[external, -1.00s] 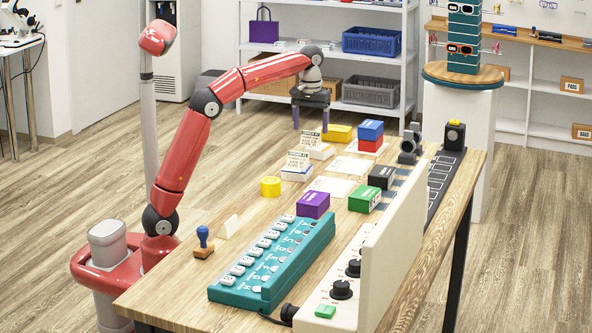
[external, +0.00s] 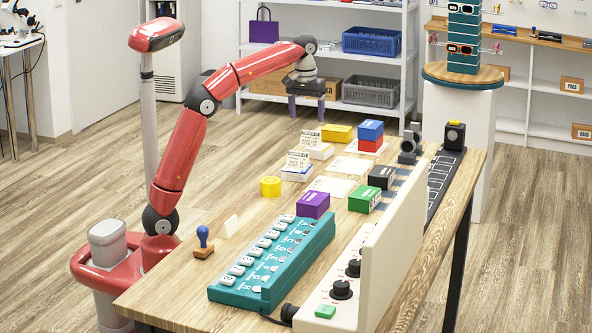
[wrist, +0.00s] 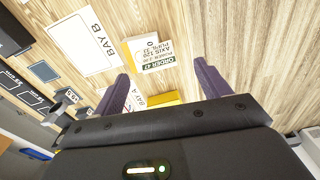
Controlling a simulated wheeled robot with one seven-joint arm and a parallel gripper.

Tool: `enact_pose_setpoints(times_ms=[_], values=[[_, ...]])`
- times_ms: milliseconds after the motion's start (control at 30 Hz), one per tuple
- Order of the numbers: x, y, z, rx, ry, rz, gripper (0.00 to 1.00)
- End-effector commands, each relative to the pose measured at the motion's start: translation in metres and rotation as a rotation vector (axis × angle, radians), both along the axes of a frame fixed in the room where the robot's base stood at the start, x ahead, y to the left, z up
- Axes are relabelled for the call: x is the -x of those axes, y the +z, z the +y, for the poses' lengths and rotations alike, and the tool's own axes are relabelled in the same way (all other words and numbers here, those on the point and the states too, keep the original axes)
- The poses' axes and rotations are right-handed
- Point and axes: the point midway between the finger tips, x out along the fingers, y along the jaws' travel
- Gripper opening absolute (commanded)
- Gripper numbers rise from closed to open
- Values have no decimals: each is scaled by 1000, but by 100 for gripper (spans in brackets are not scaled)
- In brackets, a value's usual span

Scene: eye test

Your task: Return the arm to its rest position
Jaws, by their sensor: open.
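My gripper (external: 306,112) is at the end of my raised, bent arm, above the far left side of the wooden table (external: 150,293). Its two purple fingers are apart, with nothing held between them. The wrist view also shows my gripper (wrist: 161,71) open, pointing down at the tabletop. Beyond the fingertips there lies a white order card (wrist: 150,54); part of a yellow block (wrist: 165,98) shows between the fingers. The gripper touches nothing that I can see.
On the table are a yellow box (external: 337,133), a blue box (external: 370,129) on a red one, a purple box (external: 313,204), a yellow cylinder (external: 270,187), a teal letter rack (external: 285,268) and a stamp (external: 203,243). A shelf (external: 333,60) stands behind.

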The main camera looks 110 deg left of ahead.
Motion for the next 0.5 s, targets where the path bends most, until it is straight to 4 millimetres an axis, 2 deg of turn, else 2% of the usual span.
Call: enact_pose_setpoints(times_ms=[33,267,367,500], values=[[8,-1,-14,-33,-53,-11,75],[57,-13,-75,-242,-399,-28,75],[81,-28,-99,-341,-563,-23,75],[108,-60,-137,-471,-836,-16,75]])
